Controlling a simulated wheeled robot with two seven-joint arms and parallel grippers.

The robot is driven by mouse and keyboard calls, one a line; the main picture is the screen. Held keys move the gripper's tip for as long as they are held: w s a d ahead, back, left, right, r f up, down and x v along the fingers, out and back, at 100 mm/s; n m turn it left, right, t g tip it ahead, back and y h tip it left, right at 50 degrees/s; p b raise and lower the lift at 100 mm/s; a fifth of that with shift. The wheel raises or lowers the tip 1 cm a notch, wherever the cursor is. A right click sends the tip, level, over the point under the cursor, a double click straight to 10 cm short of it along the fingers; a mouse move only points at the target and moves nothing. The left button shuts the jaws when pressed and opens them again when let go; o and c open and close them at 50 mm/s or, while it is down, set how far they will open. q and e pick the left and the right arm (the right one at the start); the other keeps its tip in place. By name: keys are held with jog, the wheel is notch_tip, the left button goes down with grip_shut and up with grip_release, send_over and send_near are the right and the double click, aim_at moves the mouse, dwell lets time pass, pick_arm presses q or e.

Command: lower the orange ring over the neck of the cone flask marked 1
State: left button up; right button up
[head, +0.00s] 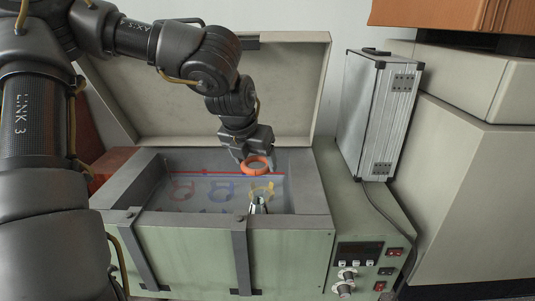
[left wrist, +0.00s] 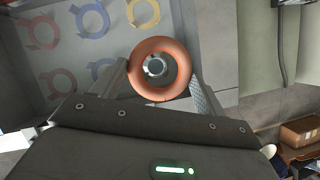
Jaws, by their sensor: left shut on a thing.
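My left gripper (head: 256,164) is shut on the orange ring (head: 257,158) and holds it flat over the right part of the open bath, above the cone flask (head: 257,207). The flask stands near the front wall of the bath, and only its upper part shows there. In the left wrist view the ring (left wrist: 160,92) sits between the two fingers. A round grey opening, seemingly the flask neck (left wrist: 156,68), shows through the hole, close to its middle. The ring appears above the neck, not around it. No number is legible on the flask. My right gripper is not in view.
The green bath (head: 190,250) has grey walls, dark straps and a raised lid (head: 290,90) behind. Red, blue and yellow ring drawings (head: 222,191) mark its inside. A silver case (head: 372,115) stands at right, behind a control panel (head: 368,262).

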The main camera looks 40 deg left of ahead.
aim_at(247, 169)
pick_arm(q)
jog(key=s, duration=0.3)
jog(key=shift+f+b, duration=0.3)
jog(key=shift+b, duration=0.05)
jog(key=shift+w+f, duration=0.35)
jog(key=shift+f, duration=0.25)
jog(key=w+f, duration=0.1)
jog(key=w+f+b, duration=0.1)
jog(key=w, duration=0.1)
jog(key=shift+w+d+f, duration=0.15)
jog(key=shift+f, duration=0.25)
jog(key=shift+w+f, duration=0.2)
jog(key=shift+f, duration=0.2)
jog(key=shift+s+a, duration=0.25)
jog(key=shift+s, duration=0.6)
jog(key=shift+w+d+f, duration=0.15)
jog(key=shift+w+d, duration=0.05)
jog(key=shift+w, duration=0.15)
jog(key=shift+s+a+b, duration=0.1)
jog(key=shift+s+b, duration=0.2)
jog(key=shift+s, duration=0.05)
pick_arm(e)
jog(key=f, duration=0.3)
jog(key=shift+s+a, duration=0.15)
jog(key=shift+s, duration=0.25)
